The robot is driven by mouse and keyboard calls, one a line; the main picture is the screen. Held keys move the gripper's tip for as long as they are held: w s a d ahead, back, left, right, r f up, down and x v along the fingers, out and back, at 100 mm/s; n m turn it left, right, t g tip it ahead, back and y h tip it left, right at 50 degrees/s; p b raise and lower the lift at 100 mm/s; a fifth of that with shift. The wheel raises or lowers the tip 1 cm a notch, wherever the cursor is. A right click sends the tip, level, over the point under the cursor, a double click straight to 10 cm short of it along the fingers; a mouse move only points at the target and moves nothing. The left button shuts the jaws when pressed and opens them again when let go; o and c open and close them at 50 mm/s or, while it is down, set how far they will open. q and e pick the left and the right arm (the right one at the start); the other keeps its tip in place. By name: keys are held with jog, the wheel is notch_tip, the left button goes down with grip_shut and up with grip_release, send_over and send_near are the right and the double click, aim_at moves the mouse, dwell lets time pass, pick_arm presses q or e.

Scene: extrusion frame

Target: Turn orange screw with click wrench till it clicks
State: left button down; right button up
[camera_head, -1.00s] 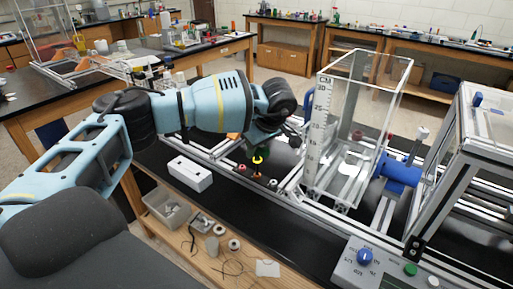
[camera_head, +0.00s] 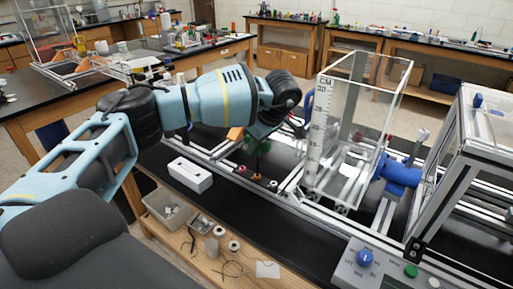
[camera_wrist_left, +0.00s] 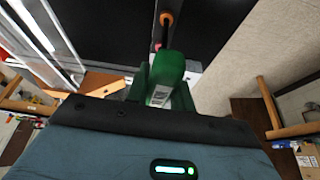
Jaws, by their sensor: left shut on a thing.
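My left gripper (camera_head: 257,146) points down over the aluminium frame and is shut on the green handle of the click wrench (camera_wrist_left: 167,70). In the wrist view the handle sits between the fingers, with a thin shaft running away from it. An orange round screw head (camera_wrist_left: 166,18) shows in line with the shaft. In the head view the wrench's dark shaft (camera_head: 258,163) stands about upright above the orange screw (camera_head: 257,177). I cannot tell whether the tip is seated in the screw. My right gripper is not in view.
A white box (camera_head: 190,176) lies left of the screws. A red-topped screw (camera_head: 241,168) and a pale one (camera_head: 273,183) flank the orange one. A clear tank (camera_head: 345,150) with a scale stands close on the right. A control panel (camera_head: 385,262) is at the front right.

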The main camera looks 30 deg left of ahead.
pick_arm(q)
jog(key=shift+r, duration=0.6)
jog(key=shift+r, duration=0.1)
jog(key=shift+r, duration=1.4)
